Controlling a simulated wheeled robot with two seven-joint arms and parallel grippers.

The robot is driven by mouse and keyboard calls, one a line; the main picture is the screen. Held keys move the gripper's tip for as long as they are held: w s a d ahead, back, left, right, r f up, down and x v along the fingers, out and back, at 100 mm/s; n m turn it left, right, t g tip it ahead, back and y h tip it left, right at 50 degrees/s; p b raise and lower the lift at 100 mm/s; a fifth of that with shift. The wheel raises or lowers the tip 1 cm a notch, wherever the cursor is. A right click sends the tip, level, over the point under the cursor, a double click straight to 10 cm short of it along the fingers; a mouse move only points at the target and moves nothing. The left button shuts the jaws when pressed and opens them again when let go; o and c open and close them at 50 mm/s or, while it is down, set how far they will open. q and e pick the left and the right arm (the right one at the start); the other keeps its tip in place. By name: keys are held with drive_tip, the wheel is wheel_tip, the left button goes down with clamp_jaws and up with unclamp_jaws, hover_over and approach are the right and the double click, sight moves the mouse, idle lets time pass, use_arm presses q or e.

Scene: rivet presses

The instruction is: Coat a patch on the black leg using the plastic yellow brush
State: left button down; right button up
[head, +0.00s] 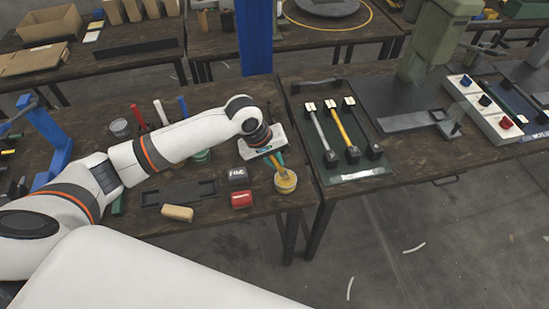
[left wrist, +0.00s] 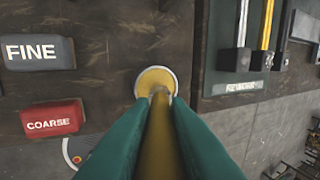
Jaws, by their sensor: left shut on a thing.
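My left gripper (head: 277,160) is shut on the yellow brush (left wrist: 162,135), whose handle runs between the green fingers. The brush points down at a small round tin with yellowish content (head: 285,184). The tin also shows in the left wrist view (left wrist: 156,79). The brush tip is at or just over the tin's opening; I cannot tell whether it touches the content. The black leg (head: 362,122) lies on a dark green mat (head: 331,178) on the right-hand table, to the right of a yellow leg (head: 345,130) and a grey leg (head: 322,133). My right gripper is out of view.
A block marked FINE (head: 237,176) and a red block marked COARSE (head: 242,199) lie left of the tin. A dark tray (head: 179,194) and a tan block (head: 177,213) are farther left. A gap separates the two tables. A press (head: 430,60) stands beyond the mat.

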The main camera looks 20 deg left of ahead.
use_arm(q)
drive_tip(key=shift+s+f+p, duration=0.1)
drive_tip(key=shift+p, duration=0.2)
idle(0.7)
drive_tip(key=shift+f, duration=0.1)
idle(1.1)
drive_tip(key=shift+p, duration=0.3)
wheel_tip(320, 180, up, 2)
drive_tip(key=shift+p, duration=1.25)
wheel_tip(320, 180, up, 5)
drive_tip(key=p, duration=0.6)
drive_tip(key=shift+r+p, duration=0.2)
drive_tip(key=shift+p, duration=0.2)
drive_tip(key=shift+f, duration=0.1)
drive_tip(key=s+r+m+g+b, duration=0.1)
drive_tip(key=s+r+m+b, duration=0.1)
drive_tip(key=s+b, duration=0.3)
drive_tip(key=s+a+r+m+g+b, duration=0.1)
drive_tip(key=s+r+m+b, duration=0.2)
drive_tip(key=s, duration=0.4)
drive_tip(key=m+b, duration=0.1)
drive_tip(key=b, duration=0.1)
drive_tip(key=shift+m+h+b, duration=0.3)
drive_tip(key=shift+m+b, duration=0.05)
drive_tip(key=shift+m, duration=0.05)
